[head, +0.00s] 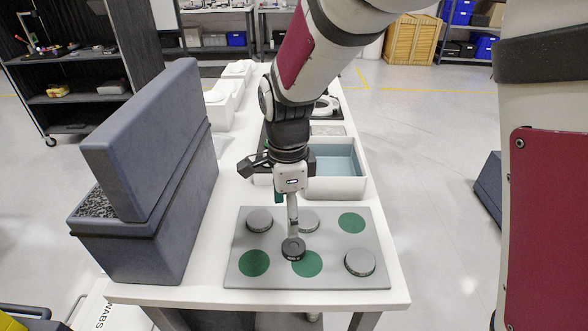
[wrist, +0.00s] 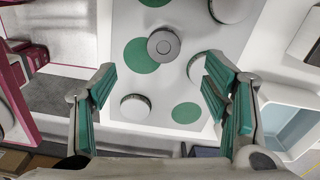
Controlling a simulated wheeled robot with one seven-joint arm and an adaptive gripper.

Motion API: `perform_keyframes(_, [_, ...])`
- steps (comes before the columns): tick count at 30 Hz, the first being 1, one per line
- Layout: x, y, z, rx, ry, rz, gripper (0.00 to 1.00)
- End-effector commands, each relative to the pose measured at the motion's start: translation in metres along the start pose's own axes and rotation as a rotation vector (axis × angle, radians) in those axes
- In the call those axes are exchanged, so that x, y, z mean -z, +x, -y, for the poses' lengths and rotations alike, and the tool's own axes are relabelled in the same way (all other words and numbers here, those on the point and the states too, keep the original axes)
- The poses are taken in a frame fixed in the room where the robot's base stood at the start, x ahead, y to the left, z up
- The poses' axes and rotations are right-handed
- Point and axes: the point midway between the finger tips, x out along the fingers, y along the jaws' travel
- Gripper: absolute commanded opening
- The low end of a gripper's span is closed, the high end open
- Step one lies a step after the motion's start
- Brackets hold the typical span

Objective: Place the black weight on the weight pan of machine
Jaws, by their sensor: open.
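The black weight (head: 293,250) is a small dark disc with a raised centre, over the grey board at the front of the table. In the wrist view the weight (wrist: 164,46) partly overlaps a green circle. My gripper (head: 286,218) points down above the board, its fingers spread. In the wrist view my gripper (wrist: 158,74) has nothing between its green-padded fingers. In the head view, one finger overlaps the weight's far edge; I cannot tell whether they touch. I cannot clearly identify the weight pan of the machine; my arm hides part of the table behind.
The grey board (head: 326,278) has several green circles and light grey discs (head: 360,262). A white bin (head: 350,187) with blue lining stands behind it. A large dark blue case (head: 150,170) stands at the table's left edge. White fixtures (head: 222,105) stand farther back.

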Motion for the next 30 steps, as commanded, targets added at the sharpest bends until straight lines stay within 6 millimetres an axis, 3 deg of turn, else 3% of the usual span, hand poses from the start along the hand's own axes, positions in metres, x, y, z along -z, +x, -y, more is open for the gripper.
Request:
perform_keyframes(3, [0.001, 0.026, 0.000, -0.005, -0.001, -0.002, 0.69])
perform_keyframes(9, [0.002, 0.057, 0.000, -0.003, -0.001, -0.001, 0.69])
perform_keyframes(17, [0.004, 0.074, 0.001, -0.003, 0.000, -0.001, 0.69])
perform_keyframes(25, [0.010, 0.110, 0.006, -0.003, -0.001, -0.001, 0.69])
perform_keyframes(30, [0.009, 0.118, 0.006, -0.001, -0.002, 0.000, 0.69])
